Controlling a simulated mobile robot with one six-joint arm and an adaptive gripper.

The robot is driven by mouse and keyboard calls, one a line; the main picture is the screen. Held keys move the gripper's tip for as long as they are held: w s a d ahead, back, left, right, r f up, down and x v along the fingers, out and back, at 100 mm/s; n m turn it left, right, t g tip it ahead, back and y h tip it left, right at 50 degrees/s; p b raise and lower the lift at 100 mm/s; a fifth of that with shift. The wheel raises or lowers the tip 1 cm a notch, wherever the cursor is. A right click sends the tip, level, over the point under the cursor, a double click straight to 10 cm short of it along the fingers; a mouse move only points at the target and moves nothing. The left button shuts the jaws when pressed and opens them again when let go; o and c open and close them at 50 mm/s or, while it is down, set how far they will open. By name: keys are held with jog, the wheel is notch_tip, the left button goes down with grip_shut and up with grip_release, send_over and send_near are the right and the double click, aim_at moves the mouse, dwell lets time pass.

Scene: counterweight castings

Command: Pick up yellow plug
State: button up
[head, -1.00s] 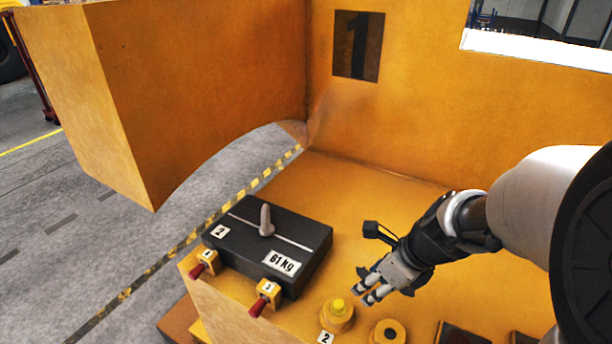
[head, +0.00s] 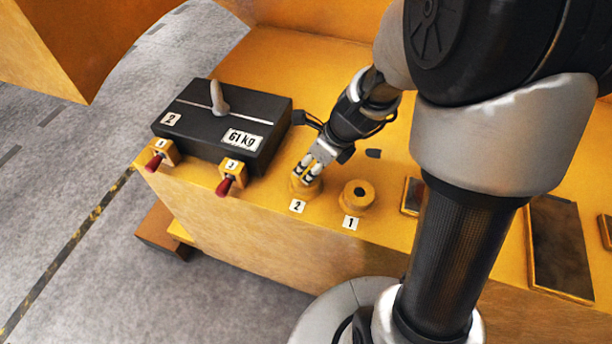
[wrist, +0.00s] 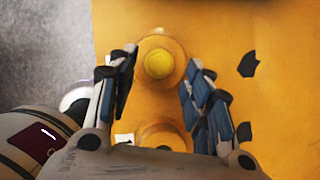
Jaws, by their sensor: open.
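The yellow plug (wrist: 159,64) shows in the wrist view as a round yellow top in the middle of a yellow round socket (wrist: 176,45). In the head view that socket, by the label 2 (head: 297,206), is partly hidden behind my fingers. My gripper (head: 306,176) is over the plug there, pointing down. In the wrist view my gripper (wrist: 158,72) is open, with one finger on each side of the plug and a gap to it on both sides. I cannot tell how far the fingertips are above the socket.
An empty socket (head: 346,202) with a dark hole stands to the right, by label 1. A black 61 kg block (head: 205,128) with a grey handle lies to the left. Two red-tipped levers (head: 224,186) (head: 155,163) stick out at the front edge. Dark framed panels (head: 556,246) lie at right.

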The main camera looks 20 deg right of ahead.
jog(key=b+x, duration=0.1)
jog(key=x, duration=0.1)
jog(key=shift+w+a+f, duration=0.1)
jog(key=shift+w+f, duration=0.05)
jog(key=shift+f, duration=0.2)
jog(key=shift+r, duration=0.1)
jog(key=shift+c, duration=0.2)
jog(key=c, duration=0.9)
